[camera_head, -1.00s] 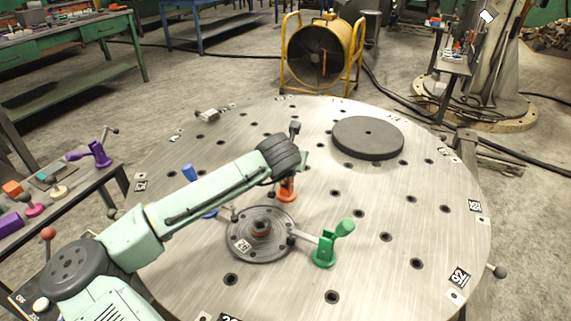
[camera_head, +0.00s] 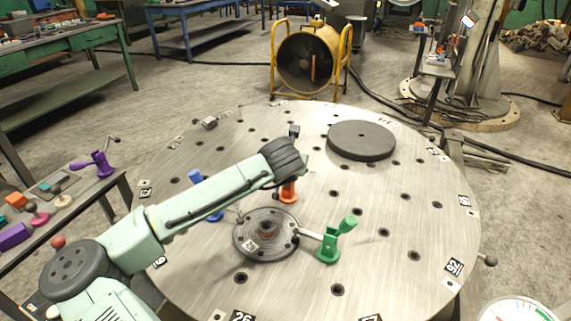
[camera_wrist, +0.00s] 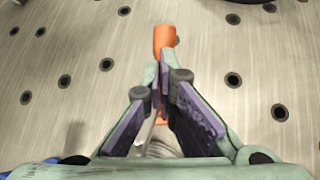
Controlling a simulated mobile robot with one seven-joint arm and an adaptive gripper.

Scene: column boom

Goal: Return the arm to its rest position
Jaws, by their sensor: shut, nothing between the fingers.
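My pale green arm reaches from the lower left over the round steel table (camera_head: 400,230). My gripper (camera_wrist: 164,78) shows in the wrist view with its purple-padded fingers closed together at the tips and nothing between them. In the head view it is mostly hidden behind my dark wrist. An orange clamp (camera_wrist: 164,38) stands just beyond the fingertips in the wrist view; in the head view it shows just below my wrist (camera_head: 288,192). I cannot tell whether the fingers touch it.
A dark hub (camera_head: 257,246) sits mid-table, with a green clamp (camera_head: 331,246) to its right and a blue clamp (camera_head: 196,178) behind my arm. A grey disc (camera_head: 361,139) lies at the back. A side table at left holds a purple clamp (camera_head: 102,163). A dial (camera_head: 520,312) shows bottom right.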

